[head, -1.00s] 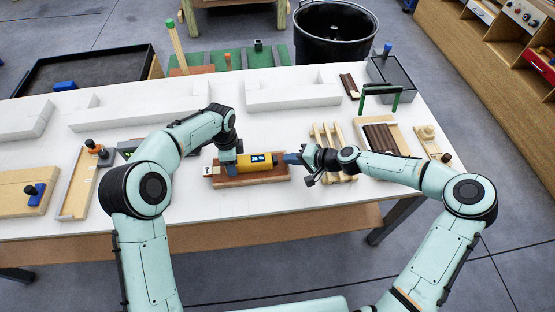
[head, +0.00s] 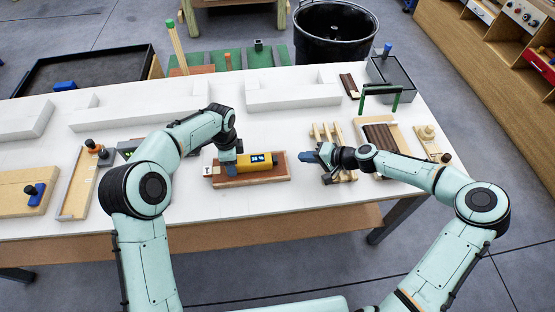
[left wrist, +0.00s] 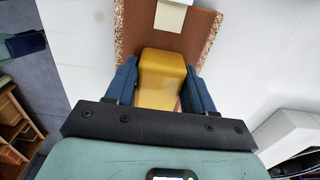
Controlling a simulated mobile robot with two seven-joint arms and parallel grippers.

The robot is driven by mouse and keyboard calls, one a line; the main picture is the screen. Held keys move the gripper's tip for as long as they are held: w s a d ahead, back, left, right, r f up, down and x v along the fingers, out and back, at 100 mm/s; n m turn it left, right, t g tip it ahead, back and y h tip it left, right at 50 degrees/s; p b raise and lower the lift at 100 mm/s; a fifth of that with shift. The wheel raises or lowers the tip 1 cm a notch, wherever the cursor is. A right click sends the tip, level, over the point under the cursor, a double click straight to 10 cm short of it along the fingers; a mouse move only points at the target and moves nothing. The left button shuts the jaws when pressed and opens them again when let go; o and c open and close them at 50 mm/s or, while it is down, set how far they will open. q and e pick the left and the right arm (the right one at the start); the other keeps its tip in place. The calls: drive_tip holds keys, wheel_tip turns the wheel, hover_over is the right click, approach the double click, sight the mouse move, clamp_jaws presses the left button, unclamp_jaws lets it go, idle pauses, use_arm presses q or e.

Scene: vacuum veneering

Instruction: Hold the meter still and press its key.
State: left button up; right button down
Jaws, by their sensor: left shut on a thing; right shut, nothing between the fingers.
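The yellow meter (head: 260,162) lies on a reddish-brown board (head: 278,178) on the white table, its small dark display lit with pale marks. My left gripper (head: 230,168) is shut on the left end of the meter. In the left wrist view the blue fingers sit on both sides of the yellow meter body (left wrist: 162,75). My right gripper (head: 308,157) is shut and empty, to the right of the meter and apart from it. The meter's key is too small to make out.
A white block (head: 208,171) sits at the board's left end. Wooden slats (head: 328,140) lie close to the right gripper. A tray of dark strips (head: 385,137) is farther right. White raised blocks (head: 292,95) line the back of the table.

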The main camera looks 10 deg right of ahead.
use_arm(q)
drive_tip(key=o, duration=1.1)
drive_tip(key=shift+o, duration=0.2)
drive_tip(key=shift+r, duration=0.1)
